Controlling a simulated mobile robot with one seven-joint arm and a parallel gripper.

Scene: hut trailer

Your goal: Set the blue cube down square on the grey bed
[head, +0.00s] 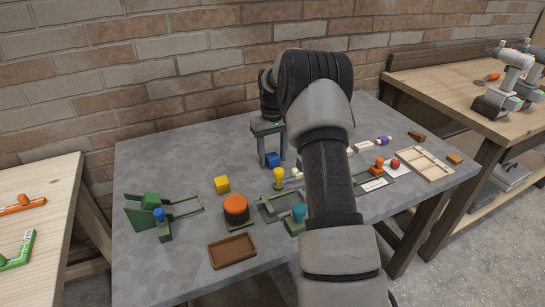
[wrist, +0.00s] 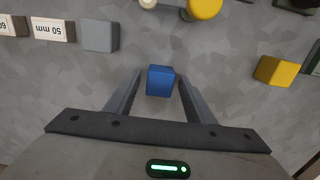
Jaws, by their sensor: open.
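The blue cube (wrist: 160,82) sits between my open gripper's (wrist: 160,76) two fingers in the wrist view, with a narrow gap on each side. In the head view the blue cube (head: 273,160) shows at the foot of my gripper (head: 272,156), low at the bench top. A plain grey square block (wrist: 100,36) lies up and left of the cube in the wrist view, beside a block marked 50 mm (wrist: 52,29). I cannot tell whether this block is the grey bed; the bench top (head: 180,250) is grey too.
A yellow cube (head: 222,184) stands left of the blue one, and a yellow-topped peg (head: 278,178) stands in front. An orange-topped round piece (head: 236,207), a brown tray (head: 232,249) and a wooden tray (head: 424,163) are also on the bench. A brick wall (head: 170,70) rises behind.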

